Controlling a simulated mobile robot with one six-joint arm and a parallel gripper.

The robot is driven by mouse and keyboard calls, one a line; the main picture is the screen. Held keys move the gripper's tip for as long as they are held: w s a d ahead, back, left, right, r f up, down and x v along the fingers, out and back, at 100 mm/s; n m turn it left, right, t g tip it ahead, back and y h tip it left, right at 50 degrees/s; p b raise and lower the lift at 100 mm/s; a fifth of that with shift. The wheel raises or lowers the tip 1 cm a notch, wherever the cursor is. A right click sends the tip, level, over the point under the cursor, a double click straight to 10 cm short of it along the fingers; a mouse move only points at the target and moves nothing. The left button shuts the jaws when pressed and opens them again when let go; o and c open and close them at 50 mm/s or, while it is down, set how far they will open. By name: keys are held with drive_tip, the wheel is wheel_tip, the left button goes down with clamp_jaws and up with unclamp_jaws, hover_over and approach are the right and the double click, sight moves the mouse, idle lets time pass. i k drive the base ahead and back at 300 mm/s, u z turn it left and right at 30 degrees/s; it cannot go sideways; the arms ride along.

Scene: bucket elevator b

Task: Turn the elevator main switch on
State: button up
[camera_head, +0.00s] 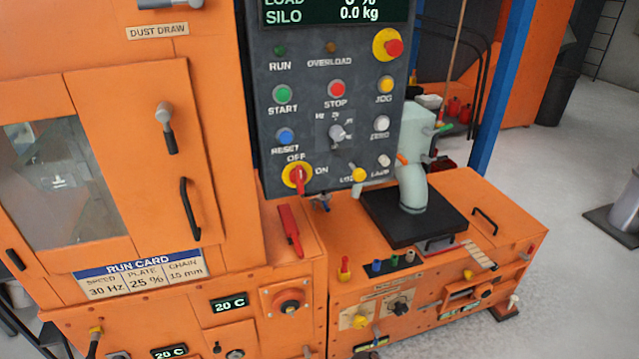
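The main switch (297,178) appears to be the red rotary handle on a yellow disc at the lower left of the dark control panel (310,110). OFF is printed above it and ON to its right. The red handle stands about upright, in line with the OFF mark. Nothing covers the switch. My gripper is not in view.
The panel also carries a green START button (282,94), a red STOP button (337,89) and a red-on-yellow knob (389,44). A red lever (290,230) lies below the switch. A pale green upright fixture (413,160) stands right of the panel.

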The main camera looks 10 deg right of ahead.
sight(298, 177)
drive_tip(key=z, duration=0.05)
drive_tip(key=k, duration=1.35)
drive_tip(key=u, duration=4.35)
drive_tip(key=i, duration=0.1)
drive_tip(key=z, duration=2.8)
drive_tip(key=i, duration=1)
drive_tip(key=u, duration=0.05)
